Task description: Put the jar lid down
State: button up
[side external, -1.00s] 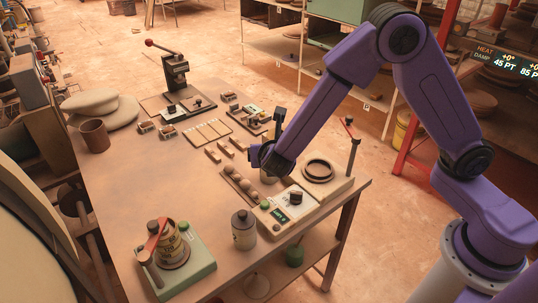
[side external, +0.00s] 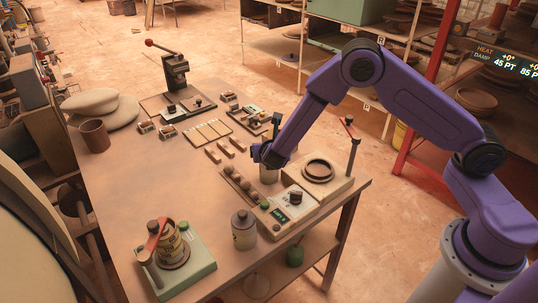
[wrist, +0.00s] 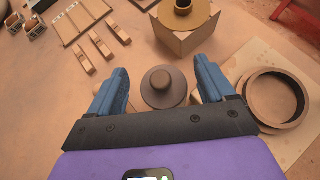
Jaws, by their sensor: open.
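The jar lid is a dark round disc with a raised knob (wrist: 162,86). It sits in the wrist view below and between the two spread blue fingers of my gripper (wrist: 160,92), with a gap on each side. In the side view my gripper (side external: 268,156) is low over the table, directly above a grey cylindrical jar (side external: 269,174). The gripper hides the top of this jar there, so I cannot tell from that view how the lid rests. My gripper is open and holds nothing.
A board with a dark ring (side external: 318,170) lies right of the gripper. A scale-like device (side external: 284,211) and a tray of round balls (side external: 241,184) are in front. Small wooden blocks (side external: 224,152) lie to the left. A lidded canister (side external: 243,231) stands nearer the camera. The left-middle tabletop is clear.

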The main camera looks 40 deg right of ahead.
jog(key=shift+w+d+f, duration=0.15)
jog(key=shift+w+f, duration=0.05)
jog(key=shift+w, duration=0.05)
jog(key=c, duration=1.1)
jog(key=shift+r, duration=0.15)
jog(key=shift+c, duration=0.2)
